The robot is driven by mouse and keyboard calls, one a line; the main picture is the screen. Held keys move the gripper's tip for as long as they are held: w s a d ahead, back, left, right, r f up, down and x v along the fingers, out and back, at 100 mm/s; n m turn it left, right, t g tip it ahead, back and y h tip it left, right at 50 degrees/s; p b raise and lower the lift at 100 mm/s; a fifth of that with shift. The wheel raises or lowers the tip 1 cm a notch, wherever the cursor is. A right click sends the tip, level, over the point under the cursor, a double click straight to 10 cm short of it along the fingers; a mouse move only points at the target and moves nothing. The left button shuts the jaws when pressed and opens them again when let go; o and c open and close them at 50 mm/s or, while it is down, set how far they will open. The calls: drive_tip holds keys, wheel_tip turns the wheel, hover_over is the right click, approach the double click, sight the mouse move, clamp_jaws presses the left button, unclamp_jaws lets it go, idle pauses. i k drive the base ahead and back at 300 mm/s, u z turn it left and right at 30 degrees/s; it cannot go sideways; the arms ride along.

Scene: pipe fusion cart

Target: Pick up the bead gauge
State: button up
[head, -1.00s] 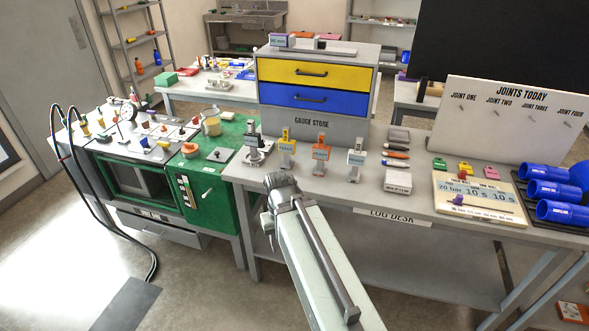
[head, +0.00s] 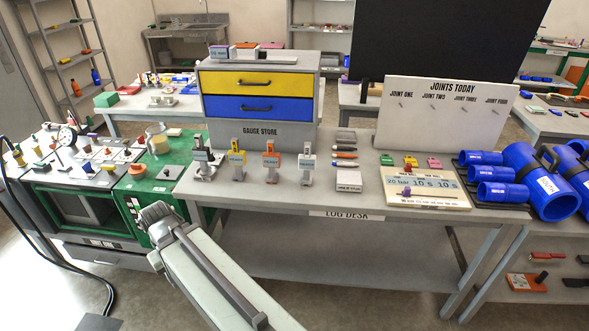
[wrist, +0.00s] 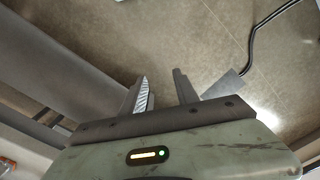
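Several small upright tagged gauges stand in a row near the front left of the log desk (head: 345,200): a silver one (head: 203,165), a yellow one (head: 238,163), an orange one (head: 271,163) and a grey one (head: 308,166). Their labels are too small to read surely, so I cannot tell which is the bead gauge. My gripper (wrist: 160,78) is open and empty in the wrist view, with floor beyond its fingers. In the head view my arm's end is in front of the desk's left part, short of the gauges; the fingers are hidden there.
The gauge store (head: 258,135), with yellow and blue drawers, stands behind the row. A white box (head: 348,181), pens and a timing board (head: 425,188) lie to the right. The green fusion cart (head: 150,182) stands left. A black hose (head: 75,255) hangs to the floor.

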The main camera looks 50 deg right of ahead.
sight(307, 161)
drive_tip(key=i, duration=0.9)
drive_tip(key=z, duration=0.05)
